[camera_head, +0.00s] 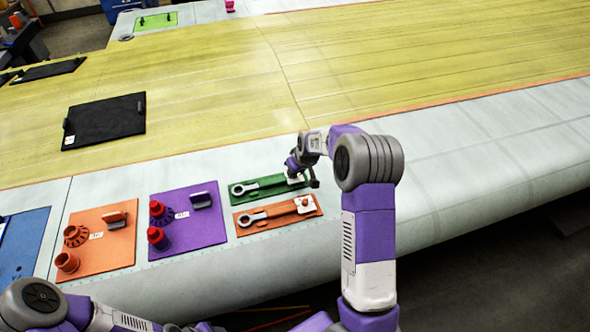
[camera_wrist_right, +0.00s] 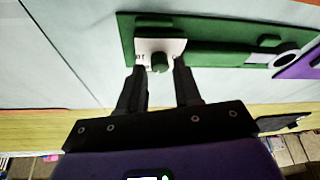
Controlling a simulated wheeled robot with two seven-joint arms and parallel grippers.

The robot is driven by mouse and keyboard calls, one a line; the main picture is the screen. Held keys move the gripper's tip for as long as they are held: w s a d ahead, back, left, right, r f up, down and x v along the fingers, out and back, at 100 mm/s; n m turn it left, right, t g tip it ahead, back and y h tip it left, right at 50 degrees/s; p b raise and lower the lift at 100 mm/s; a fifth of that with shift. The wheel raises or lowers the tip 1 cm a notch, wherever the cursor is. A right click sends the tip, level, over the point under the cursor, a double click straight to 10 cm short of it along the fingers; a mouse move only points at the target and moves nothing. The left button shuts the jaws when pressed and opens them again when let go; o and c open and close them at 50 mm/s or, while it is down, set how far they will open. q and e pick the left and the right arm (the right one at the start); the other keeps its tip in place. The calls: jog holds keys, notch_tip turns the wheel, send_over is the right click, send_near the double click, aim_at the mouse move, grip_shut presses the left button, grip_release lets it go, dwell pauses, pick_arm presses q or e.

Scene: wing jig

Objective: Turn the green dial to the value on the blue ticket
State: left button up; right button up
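The green panel (camera_head: 258,187) lies on the pale wing edge, with a wrench-shaped grey piece on its left part. The green dial (camera_wrist_right: 159,61) is a small round knob on a white plate (camera_wrist_right: 174,46) with partly legible marks, seen in the right wrist view. My right gripper (camera_wrist_right: 159,72) is open, its fingertips on either side of the knob, with gaps showing. In the head view my right gripper (camera_head: 300,177) is over the right end of the green panel and covers the dial. I cannot make out a blue ticket. My left gripper's fingers are not in view.
An orange panel (camera_head: 275,215) with a red knob lies just in front of the green one. A purple panel (camera_head: 188,236), another orange panel (camera_head: 100,250) and a blue panel (camera_head: 22,240) are to the left. The wing at right is bare.

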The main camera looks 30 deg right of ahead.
jog(key=shift+w+f, duration=0.25)
jog(key=shift+f, duration=0.35)
grip_shut()
